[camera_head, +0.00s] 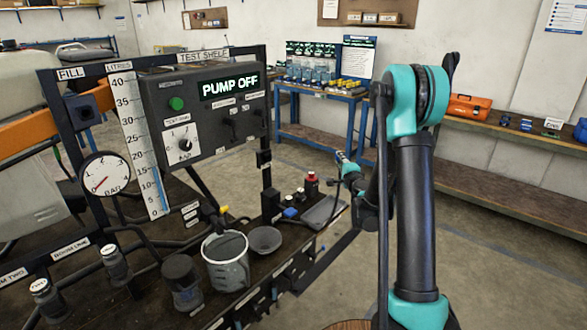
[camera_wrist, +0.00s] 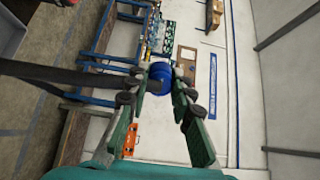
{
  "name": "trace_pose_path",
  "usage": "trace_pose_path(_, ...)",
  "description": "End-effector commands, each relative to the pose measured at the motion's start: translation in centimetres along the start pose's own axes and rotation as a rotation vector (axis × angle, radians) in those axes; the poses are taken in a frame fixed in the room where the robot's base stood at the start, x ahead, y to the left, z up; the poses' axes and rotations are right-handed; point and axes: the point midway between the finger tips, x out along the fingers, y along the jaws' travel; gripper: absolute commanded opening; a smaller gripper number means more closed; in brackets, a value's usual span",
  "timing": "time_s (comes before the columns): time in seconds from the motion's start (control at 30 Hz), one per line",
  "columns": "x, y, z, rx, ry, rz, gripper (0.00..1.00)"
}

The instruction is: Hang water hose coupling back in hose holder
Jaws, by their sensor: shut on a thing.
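My gripper (camera_wrist: 160,82) is shut on the blue water hose coupling (camera_wrist: 159,72), which sits between the fingertips in the wrist view. A dark hose (camera_wrist: 85,79) runs from it to the left edge of that view. In the head view my gripper (camera_head: 344,163) is small, beyond the right end of the test bench and raised above the floor. The coupling is too small there to make out clearly. I cannot pick out the hose holder with certainty; it may be among the dark fittings along the bench's front edge.
The test bench (camera_head: 231,296) carries a grey jug (camera_head: 227,265), a shallow bowl (camera_head: 265,240), a dark tray (camera_head: 324,212) and a red-capped bottle (camera_head: 311,184). A panel reading PUMP OFF (camera_head: 229,86) stands above. A blue-framed table (camera_head: 319,143) is behind. Floor right of the bench is clear.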

Motion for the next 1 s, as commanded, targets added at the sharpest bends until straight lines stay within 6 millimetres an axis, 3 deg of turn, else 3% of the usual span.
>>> trace_pose_path(0.23, -1.1, 0.2, 8.9, 0.000, -0.294, 0.000, 0.00)
trace_pose_path(0.4, -3.5, -0.4, 15.5, 0.000, -0.530, 0.000, 0.00)
trace_pose_path(0.5, -4.8, -0.8, 18.1, 0.000, -0.627, 0.000, 0.00)
trace_pose_path(0.7, -6.1, -1.2, 20.1, 0.000, -0.711, 0.000, 0.00)
trace_pose_path(1.0, -6.1, -1.2, 20.1, 0.001, -0.713, 0.000, 0.00)
